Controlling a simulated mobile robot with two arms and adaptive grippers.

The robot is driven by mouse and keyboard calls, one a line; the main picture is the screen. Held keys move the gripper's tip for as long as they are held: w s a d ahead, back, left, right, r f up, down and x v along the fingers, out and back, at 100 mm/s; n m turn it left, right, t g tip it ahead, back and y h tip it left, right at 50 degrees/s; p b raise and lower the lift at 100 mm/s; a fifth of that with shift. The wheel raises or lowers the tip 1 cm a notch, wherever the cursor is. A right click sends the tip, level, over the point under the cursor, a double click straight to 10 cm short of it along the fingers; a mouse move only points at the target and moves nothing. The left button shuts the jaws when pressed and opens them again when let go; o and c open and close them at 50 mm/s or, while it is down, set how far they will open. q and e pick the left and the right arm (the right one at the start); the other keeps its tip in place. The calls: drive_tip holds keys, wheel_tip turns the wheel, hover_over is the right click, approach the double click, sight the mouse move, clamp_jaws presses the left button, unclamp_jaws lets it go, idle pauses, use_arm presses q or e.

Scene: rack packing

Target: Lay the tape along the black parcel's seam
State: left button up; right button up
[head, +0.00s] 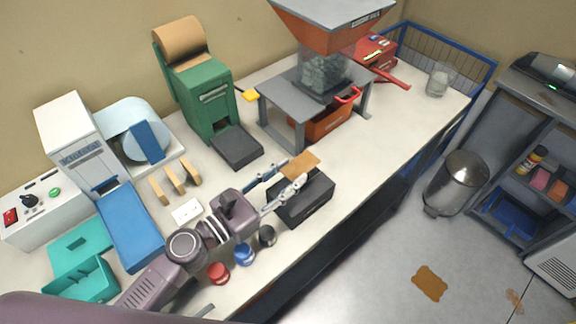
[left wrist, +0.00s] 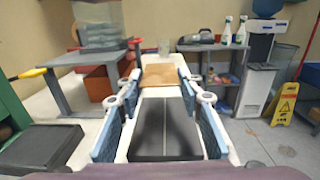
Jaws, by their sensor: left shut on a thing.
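The black parcel (head: 308,203) stands on the bench near its front edge. In the left wrist view the parcel (left wrist: 165,135) lies between and below the fingers, with a thin pale seam line along its top. My left gripper (head: 291,172) is over the parcel, its fingers shut on a short brown strip of tape (head: 303,161). The tape (left wrist: 162,75) shows flat between the fingertips in the left wrist view, at the parcel's far end. I cannot tell whether it touches the parcel. My right gripper is not in view.
A green tape dispenser (head: 205,100) with a brown roll stands behind the parcel. A grey stand with a hopper (head: 325,65) is close behind it. Red, blue and dark knobs (head: 244,254) lie near the front edge. Bench to the parcel's right is clear.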

use_arm(q)
drive_tip(key=shift+w+d+r+h, duration=0.15)
drive_tip(key=shift+w+d+h, duration=0.05)
drive_tip(key=shift+d+h, duration=0.1)
drive_tip(key=shift+s+a+f+b, duration=0.15)
drive_tip(key=shift+f+b, duration=0.55)
drive_tip(key=shift+b, duration=0.05)
drive_tip(key=shift+f+b, duration=0.85)
drive_tip(key=shift+f, duration=0.05)
drive_tip(key=shift+f+b, duration=0.6)
drive_tip(key=shift+f, duration=0.1)
drive_tip(key=shift+f+b, duration=0.85)
drive_tip(key=shift+b, duration=0.05)
